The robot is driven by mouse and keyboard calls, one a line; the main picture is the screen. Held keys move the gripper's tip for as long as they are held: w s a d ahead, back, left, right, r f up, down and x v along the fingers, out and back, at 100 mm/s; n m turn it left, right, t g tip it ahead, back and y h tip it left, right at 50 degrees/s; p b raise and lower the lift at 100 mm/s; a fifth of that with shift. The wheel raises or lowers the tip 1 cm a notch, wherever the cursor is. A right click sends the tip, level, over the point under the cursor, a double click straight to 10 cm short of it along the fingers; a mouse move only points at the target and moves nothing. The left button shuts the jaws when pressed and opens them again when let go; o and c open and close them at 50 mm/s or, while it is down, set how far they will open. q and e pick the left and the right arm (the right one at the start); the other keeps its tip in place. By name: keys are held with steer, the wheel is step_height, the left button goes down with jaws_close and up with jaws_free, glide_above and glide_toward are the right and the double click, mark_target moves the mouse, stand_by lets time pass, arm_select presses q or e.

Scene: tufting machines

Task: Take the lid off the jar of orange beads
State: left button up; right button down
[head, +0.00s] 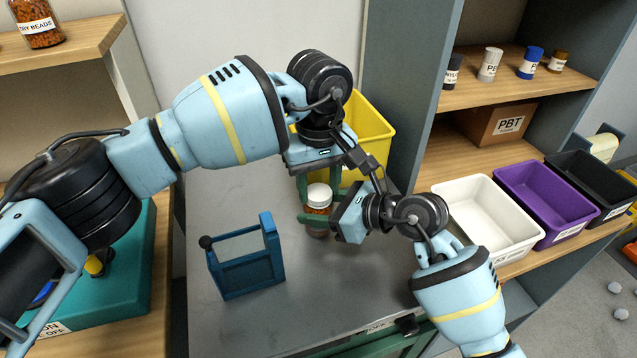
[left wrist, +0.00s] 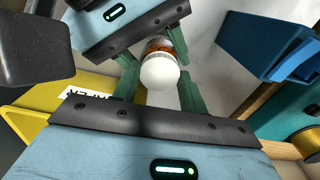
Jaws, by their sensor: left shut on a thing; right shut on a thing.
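The jar of orange beads (head: 318,210) stands upright on the grey worktop, its white lid (head: 318,194) on top. No gap shows between them. In the left wrist view the lid (left wrist: 160,72) is in front of the orange beads (left wrist: 158,46). My left gripper (head: 321,190) reaches in from behind, its green fingers on either side of the lid and shut on it. My right gripper (head: 314,219) comes from the right, its green fingers shut on the jar's body below the lid. The fingers hide part of the jar.
A blue open holder (head: 245,278) stands left of the jar. A yellow bin (head: 372,130) is behind my left gripper. White (head: 487,246), purple (head: 548,222) and black bins line the right shelf. The worktop's front is clear.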

arm_select(q)
steer(key=n, duration=0.3)
steer(key=shift+a, duration=0.1)
steer(key=n, duration=0.5)
steer(key=shift+w, duration=0.1)
steer(key=n, duration=2.1)
steer(key=shift+a+r, duration=0.1)
steer(key=shift+w, duration=0.1)
steer(key=o, duration=1.1)
